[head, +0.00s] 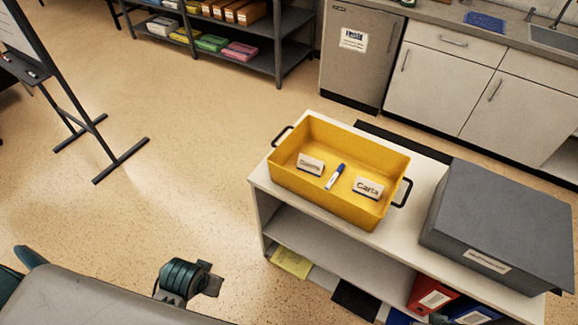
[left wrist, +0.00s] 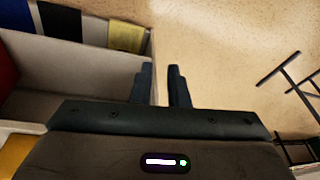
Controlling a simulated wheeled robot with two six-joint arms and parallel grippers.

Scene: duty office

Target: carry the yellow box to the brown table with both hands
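The yellow box (head: 345,208) is an open tray with a black handle at each end. It stands on the white shelf unit (head: 262,186), with two labelled cards (head: 311,165) and a blue-and-white marker (head: 335,177) inside. My left gripper (head: 210,284) is low in front of the unit's left end, apart from the box. In the left wrist view its fingers (left wrist: 160,82) stand apart with nothing between them; a corner of the yellow box (left wrist: 14,155) shows at lower left. My right gripper is not in view. No brown table is visible.
A dark grey lidded box (head: 500,225) stands right of the yellow box on the unit. A whiteboard stand (head: 100,150) is at left. Cabinets (head: 440,85) and a stocked rack (head: 280,45) line the back. The floor between is clear.

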